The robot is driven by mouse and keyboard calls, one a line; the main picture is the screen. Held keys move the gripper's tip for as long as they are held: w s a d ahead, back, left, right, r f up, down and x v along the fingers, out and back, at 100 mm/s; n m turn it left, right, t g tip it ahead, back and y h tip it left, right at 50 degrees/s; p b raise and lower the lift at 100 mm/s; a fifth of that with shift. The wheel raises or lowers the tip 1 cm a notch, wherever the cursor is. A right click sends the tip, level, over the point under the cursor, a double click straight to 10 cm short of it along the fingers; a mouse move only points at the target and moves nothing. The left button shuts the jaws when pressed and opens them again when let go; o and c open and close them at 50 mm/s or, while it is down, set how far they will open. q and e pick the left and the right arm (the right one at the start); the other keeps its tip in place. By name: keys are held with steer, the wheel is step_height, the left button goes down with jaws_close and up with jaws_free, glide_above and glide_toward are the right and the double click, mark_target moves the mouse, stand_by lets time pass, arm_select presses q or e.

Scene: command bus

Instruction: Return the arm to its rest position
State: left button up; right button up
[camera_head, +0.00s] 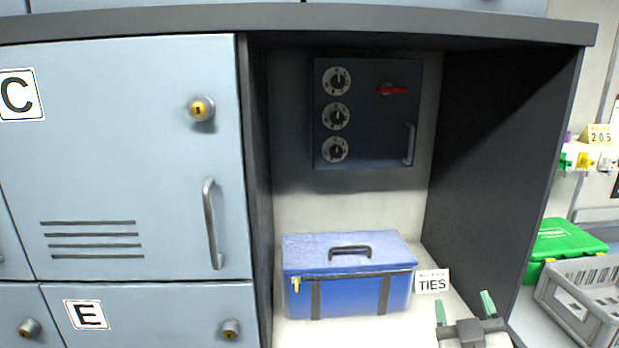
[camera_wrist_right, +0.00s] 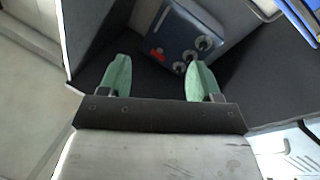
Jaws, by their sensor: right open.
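My right gripper (camera_head: 464,308) shows at the bottom right of the head view, in front of the open alcove. Its two green fingers are spread apart with nothing between them. In the right wrist view the gripper (camera_wrist_right: 158,80) is also open and empty, with a dark blue panel (camera_wrist_right: 180,38) with dials and a red handle beyond the fingertips. The same panel (camera_head: 367,113) hangs on the back wall of the alcove in the head view. My left gripper is not in view.
A blue box (camera_head: 345,290) with a handle stands in the alcove beside a "TIES" sign (camera_head: 432,281). Locker C (camera_head: 120,160) and locker E (camera_head: 150,315) are shut at left. A green case (camera_head: 560,240) and grey crate (camera_head: 585,295) stand at right, beyond the alcove's dark side wall (camera_head: 490,150).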

steer(key=s+f+m+g+y, duration=0.1)
steer(key=s+f+g, duration=0.35)
steer(key=f, duration=0.35)
steer(key=s+f+g, duration=0.4)
steer(key=s+f, duration=0.1)
steer(key=f, duration=0.4)
steer(key=s+a+f+g+y, duration=0.15)
steer(key=s+f+g, duration=0.25)
steer(key=s, duration=0.4)
steer(key=s+a+f+g+y, duration=0.1)
steer(key=s+a+f+g, duration=0.1)
steer(key=s+f+g, duration=0.45)
step_height(320, 180, down, 23)
steer(key=s+t, duration=0.1)
steer(key=t, duration=0.1)
steer(key=s+d+f+g, duration=0.1)
steer(key=s+d+f, duration=0.1)
steer(key=s+f, duration=1.4)
steer(key=shift+s+d+f+n+g, duration=0.3)
steer(key=shift+s+f+n, duration=0.1)
steer(key=shift+f, duration=0.15)
